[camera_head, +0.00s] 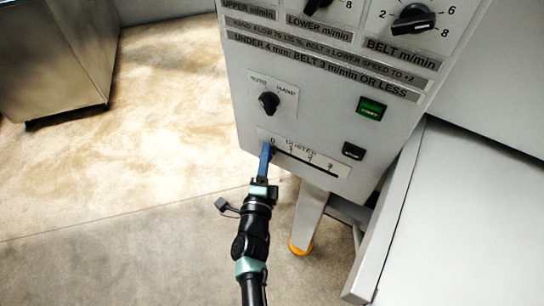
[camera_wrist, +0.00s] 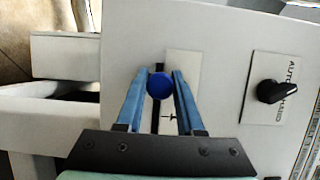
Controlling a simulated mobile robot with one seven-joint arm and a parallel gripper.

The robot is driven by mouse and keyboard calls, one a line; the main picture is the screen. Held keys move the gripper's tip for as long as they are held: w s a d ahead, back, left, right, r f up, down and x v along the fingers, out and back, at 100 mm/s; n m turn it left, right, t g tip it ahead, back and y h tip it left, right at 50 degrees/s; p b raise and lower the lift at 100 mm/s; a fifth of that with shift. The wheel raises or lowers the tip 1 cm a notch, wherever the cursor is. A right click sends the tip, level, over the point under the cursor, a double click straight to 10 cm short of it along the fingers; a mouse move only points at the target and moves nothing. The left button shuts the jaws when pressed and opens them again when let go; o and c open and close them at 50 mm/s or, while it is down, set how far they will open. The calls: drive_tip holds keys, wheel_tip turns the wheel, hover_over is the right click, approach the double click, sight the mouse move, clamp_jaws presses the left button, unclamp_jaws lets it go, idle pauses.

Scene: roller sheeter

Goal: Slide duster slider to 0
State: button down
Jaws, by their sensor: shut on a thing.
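The duster slot (camera_head: 310,162) runs along the bottom of the grey control panel, with marks from 0 at its left end. My gripper (camera_head: 266,149) has its blue fingers at that left end, close to the 0 mark, and they hide the slider in the head view. In the wrist view the round blue slider knob (camera_wrist: 160,86) sits between the two fingers of my gripper (camera_wrist: 161,76), which is shut on it. The knob is near the upper end of the slot in that view, with a short dark piece of slot showing above it.
An auto/hand knob (camera_head: 269,102) sits above the slot. A green start button (camera_head: 370,108) and a black button (camera_head: 353,151) are to the right. Speed dials are at the top.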

drive_tip(key=shift+a, duration=0.3)
drive_tip(key=c, duration=0.5)
unclamp_jaws()
drive_tip(key=shift+w, duration=0.1)
drive_tip(key=shift+c, duration=0.2)
drive_tip(key=shift+d, duration=0.1)
drive_tip(key=s+a, duration=0.1)
drive_tip(key=s, duration=1.2)
drive_tip(key=shift+p, duration=0.35)
